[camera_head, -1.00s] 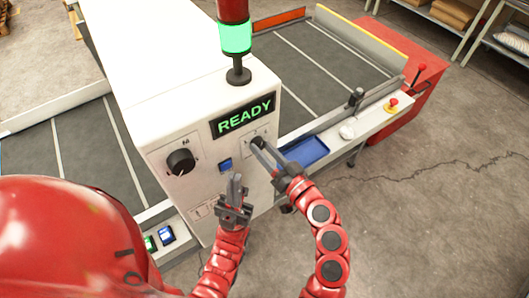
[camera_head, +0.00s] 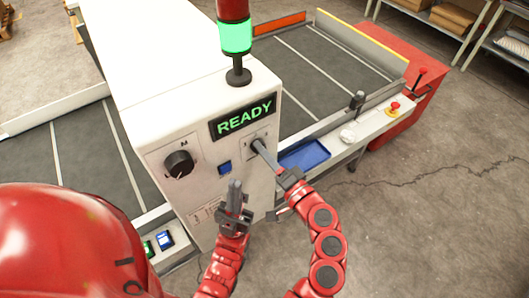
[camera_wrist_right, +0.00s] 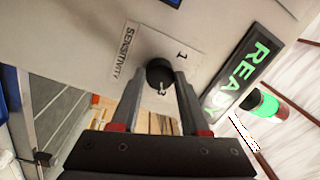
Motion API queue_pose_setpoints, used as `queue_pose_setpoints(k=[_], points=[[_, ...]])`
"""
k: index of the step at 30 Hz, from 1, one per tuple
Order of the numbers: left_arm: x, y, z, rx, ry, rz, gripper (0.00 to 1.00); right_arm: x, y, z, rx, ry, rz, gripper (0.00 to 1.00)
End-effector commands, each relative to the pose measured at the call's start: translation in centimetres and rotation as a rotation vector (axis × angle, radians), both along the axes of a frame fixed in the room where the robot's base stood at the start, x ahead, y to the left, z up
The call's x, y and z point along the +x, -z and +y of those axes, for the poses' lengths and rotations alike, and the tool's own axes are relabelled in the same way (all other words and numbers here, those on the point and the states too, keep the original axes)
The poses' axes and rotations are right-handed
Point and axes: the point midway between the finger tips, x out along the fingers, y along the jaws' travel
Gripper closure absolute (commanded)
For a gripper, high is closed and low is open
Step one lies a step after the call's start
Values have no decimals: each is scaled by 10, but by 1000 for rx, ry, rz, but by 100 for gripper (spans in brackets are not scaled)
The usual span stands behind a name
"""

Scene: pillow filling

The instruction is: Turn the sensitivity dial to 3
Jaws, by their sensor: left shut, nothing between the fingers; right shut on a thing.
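The sensitivity dial is a small black knob (camera_wrist_right: 159,75) on the white machine face, below the display. In the right wrist view the word SENSITIVITY and a digit 1 show beside it; the other digits are hidden or out of view. My right gripper (camera_head: 258,147) is shut on the dial, with one finger on each side of it. It also shows in the wrist view (camera_wrist_right: 156,92). The dial's pointer direction is not clear. My left gripper (camera_head: 235,189) is shut and empty, in front of the machine face below the blue button.
A green READY display (camera_head: 243,117), a larger black knob (camera_head: 179,163) and a blue button (camera_head: 225,168) are on the same face. A blue tray (camera_head: 304,156) and a red emergency button (camera_head: 394,106) lie to the right. A green-lit beacon (camera_head: 235,38) stands on top.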

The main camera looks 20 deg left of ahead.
Motion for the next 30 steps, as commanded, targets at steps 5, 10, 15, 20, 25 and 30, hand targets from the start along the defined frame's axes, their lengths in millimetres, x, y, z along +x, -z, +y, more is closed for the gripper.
queue_pose_setpoints(k=[5, 10, 15, 20, 25, 30], points=[[0, 0, 0, 0, 0, 0, 100, 0, 1, 0, 17, 0, 26, 100], [0, 0, 0, 0, 0, 0, 100, 0, 1, 0, 21, 0, 32, 100], [0, 0, 0, 0, 0, 0, 100, 0, 1, 0, 21, 0, 32, 100], [0, 0, 0, 0, 0, 0, 100, 0, 1, 0, 22, -1, 31, 42], [0, 0, 0, 0, 0, 0, 100, 0, 1, 0, 21, -1, 30, 25], [0, 0, 0, 0, 0, 0, 100, 0, 0, 0, 22, 0, 29, 25]])
